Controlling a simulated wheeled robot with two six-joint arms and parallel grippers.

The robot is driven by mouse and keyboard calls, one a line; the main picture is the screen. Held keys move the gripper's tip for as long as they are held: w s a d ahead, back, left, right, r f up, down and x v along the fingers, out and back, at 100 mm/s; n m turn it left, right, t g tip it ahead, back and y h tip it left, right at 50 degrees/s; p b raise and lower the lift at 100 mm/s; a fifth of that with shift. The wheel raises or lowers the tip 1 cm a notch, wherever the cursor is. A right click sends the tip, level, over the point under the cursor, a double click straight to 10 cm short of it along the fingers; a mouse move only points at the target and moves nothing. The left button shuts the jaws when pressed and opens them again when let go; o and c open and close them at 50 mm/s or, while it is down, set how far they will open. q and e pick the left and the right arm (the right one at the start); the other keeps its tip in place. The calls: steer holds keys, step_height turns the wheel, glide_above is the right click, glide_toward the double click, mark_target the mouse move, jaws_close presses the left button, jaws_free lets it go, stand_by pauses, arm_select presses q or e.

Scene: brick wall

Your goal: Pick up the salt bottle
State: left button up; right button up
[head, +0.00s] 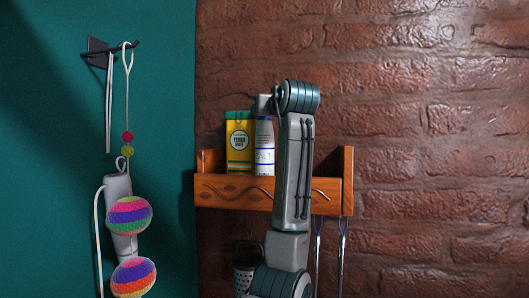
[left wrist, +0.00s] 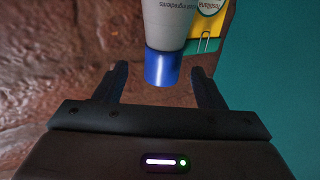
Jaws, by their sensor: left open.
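The salt bottle (head: 264,148) is white with blue lettering and stands upright in a wooden wall rack (head: 235,191), beside a yellow box. In the left wrist view the bottle (left wrist: 167,24) appears upside down, with its blue cap (left wrist: 162,68) between the fingers. My left gripper (left wrist: 158,72) is open, with a finger on each side of the cap and visible gaps to both. In the head view my grey arm hides the right part of the rack, and the gripper itself is mostly hidden near the bottle's top. My right gripper is not in view.
The yellow box (head: 239,143) stands close on the bottle's left; it also shows in the left wrist view (left wrist: 205,25). Metal utensils (head: 342,250) hang below the rack. Colourful balls (head: 129,216) hang from a hook (head: 120,48) on the teal wall. The brick wall (head: 430,150) is bare at right.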

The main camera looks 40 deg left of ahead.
arm_select(q)
steer(key=p+x, duration=0.3)
steer(key=shift+a+r, duration=0.35)
steer(key=shift+w+a+f, duration=0.1)
steer(key=shift+a+f, duration=0.15)
steer(key=shift+a, duration=0.15)
steer(key=shift+w+d, duration=0.1)
steer(key=shift+d, duration=0.2)
steer(key=c, duration=0.6)
steer(key=shift+a+r, duration=0.1)
jaws_close()
